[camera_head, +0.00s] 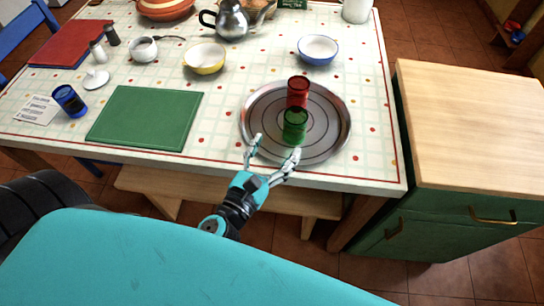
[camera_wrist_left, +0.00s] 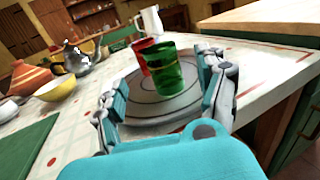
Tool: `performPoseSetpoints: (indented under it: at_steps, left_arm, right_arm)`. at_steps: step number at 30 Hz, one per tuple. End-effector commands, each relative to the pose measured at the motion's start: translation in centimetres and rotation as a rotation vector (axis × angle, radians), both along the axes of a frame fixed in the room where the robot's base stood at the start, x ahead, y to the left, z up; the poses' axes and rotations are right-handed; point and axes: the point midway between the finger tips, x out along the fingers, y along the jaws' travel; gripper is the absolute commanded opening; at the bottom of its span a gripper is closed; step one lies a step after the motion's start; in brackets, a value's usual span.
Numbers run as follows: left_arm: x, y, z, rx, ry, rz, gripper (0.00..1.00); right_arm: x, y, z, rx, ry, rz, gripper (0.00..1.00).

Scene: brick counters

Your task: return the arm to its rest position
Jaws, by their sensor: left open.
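My left gripper (camera_head: 272,158) is open at the near edge of the table, by the near rim of a round metal tray (camera_head: 335,130). A green glass (camera_head: 294,127) stands upright on the tray, just beyond the fingertips. In the left wrist view the green glass (camera_wrist_left: 165,72) shows between the two spread fingers, and I see no finger closed on it. A red glass (camera_head: 298,92) stands on the tray behind the green one, partly hidden by it in the left wrist view. My right gripper is not in view.
A green board (camera_head: 146,119) and a blue glass (camera_head: 70,101) lie to the left on the table. A yellow bowl (camera_head: 205,58), a white-and-blue bowl (camera_head: 318,50) and a kettle (camera_head: 231,20) stand farther back. A wooden-topped green cabinet (camera_head: 470,120) is at right, and a bench (camera_head: 150,183) sits under the table edge.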

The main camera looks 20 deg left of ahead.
Motion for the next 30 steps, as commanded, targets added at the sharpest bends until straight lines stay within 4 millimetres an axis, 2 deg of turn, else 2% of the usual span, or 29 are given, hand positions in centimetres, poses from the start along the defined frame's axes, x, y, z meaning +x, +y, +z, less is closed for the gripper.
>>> performPoseSetpoints:
  at_steps: [6, 23, 26, 29, 30]
  left_arm:
    - [-1.1, 0.1, 0.1, 0.001, -0.001, 0.0, 0.73]
    - [-1.0, -0.2, 0.4, 0.035, -0.014, -0.017, 0.73]
    - [-1.1, -1.8, 1.7, 0.203, -0.078, -0.1, 0.73]
    - [-1.9, -5.0, 2.9, 0.544, -0.195, -0.264, 0.73]
    - [-2.5, -6.5, 2.9, 0.717, -0.248, -0.347, 0.73]
  right_arm:
    - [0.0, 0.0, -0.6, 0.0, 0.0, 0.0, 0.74]
    - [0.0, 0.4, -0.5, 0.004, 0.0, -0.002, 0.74]
    - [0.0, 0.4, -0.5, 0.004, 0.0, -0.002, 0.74]
    - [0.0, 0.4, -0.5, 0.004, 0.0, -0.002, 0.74]
    - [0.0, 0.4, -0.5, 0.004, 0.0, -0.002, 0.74]
